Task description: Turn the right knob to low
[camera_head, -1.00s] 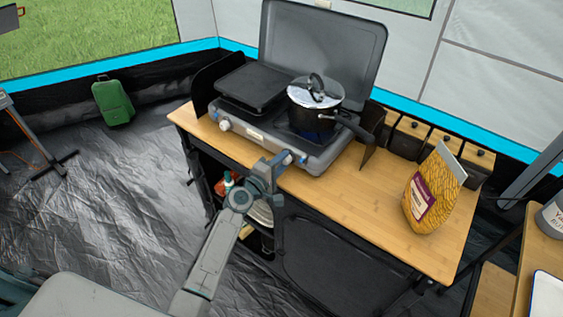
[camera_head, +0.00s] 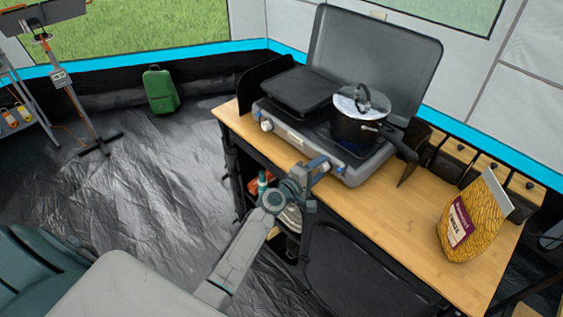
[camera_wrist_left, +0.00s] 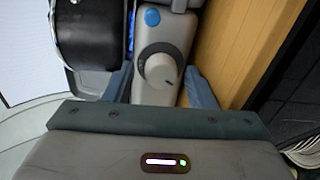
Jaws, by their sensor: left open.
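The grey camp stove (camera_head: 297,139) stands on the wooden counter with its lid up. Its left knob (camera_head: 266,125) shows at the front. The right knob (camera_wrist_left: 157,70) is round and pale with a small dark mark, seen in the left wrist view; in the head view my gripper covers its area. My left gripper (camera_head: 318,168) is open at the stove's front right. In the wrist view its two fingers stand apart, one on each side of the right knob; I cannot tell whether they touch it. My right gripper is out of view.
A black pot (camera_head: 358,130) with a glass lid sits on the right burner, its handle pointing right. A black griddle (camera_head: 299,90) covers the left side. A yellow bag (camera_head: 474,220) stands on the counter's right. The counter between is clear.

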